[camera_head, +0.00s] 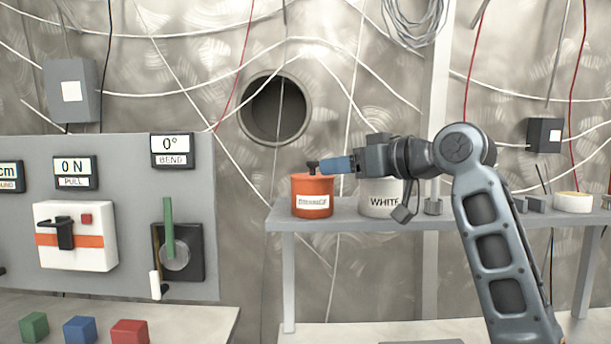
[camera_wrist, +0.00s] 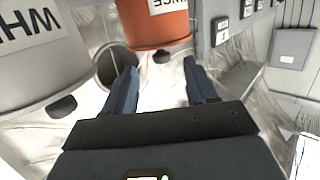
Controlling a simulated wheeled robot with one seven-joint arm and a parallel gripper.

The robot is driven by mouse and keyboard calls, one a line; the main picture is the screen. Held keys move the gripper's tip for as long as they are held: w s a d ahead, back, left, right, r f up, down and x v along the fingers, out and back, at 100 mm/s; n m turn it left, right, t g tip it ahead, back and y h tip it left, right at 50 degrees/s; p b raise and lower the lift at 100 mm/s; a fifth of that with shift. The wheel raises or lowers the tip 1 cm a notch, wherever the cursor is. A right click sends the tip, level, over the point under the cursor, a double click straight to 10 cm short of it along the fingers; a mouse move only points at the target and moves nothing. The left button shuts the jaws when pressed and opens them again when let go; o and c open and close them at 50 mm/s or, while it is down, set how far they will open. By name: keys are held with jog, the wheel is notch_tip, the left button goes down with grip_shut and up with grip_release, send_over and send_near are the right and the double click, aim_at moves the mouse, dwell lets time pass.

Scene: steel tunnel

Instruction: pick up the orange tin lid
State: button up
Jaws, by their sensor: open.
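The orange tin (camera_head: 312,200) stands upright on the grey shelf, with a pale label on its front. Its orange lid (camera_head: 311,176) is on top and has a black knob (camera_head: 312,167). In the wrist view the tin (camera_wrist: 152,18) appears upside down at the top, with the knob (camera_wrist: 162,56) below it. My gripper (camera_head: 325,165) comes in level from the right at knob height. In the wrist view its fingers (camera_wrist: 160,64) are apart, with the knob showing between their tips. Whether either finger touches the knob cannot be told.
A white tin (camera_head: 380,198) stands just right of the orange one, partly behind my arm; its knob (camera_wrist: 60,107) shows in the wrist view. A tape roll (camera_head: 573,202) and small grey pieces lie further right on the shelf (camera_head: 350,222). A control panel (camera_head: 110,270) stands left.

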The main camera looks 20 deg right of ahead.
aim_at(313, 165)
jog(key=x, duration=0.2)
jog(key=p+x, duration=0.1)
jog(key=x, duration=0.3)
jog(key=shift+w+a+r+p, duration=0.15)
jog(key=shift+w+r+p, duration=0.15)
jog(key=shift+r+p, duration=0.05)
jog(key=shift+w+a+f, duration=0.2)
jog(key=shift+w+a, duration=0.1)
jog(key=shift+w, duration=0.35)
jog(key=shift+c, duration=0.2)
jog(key=c, duration=1)
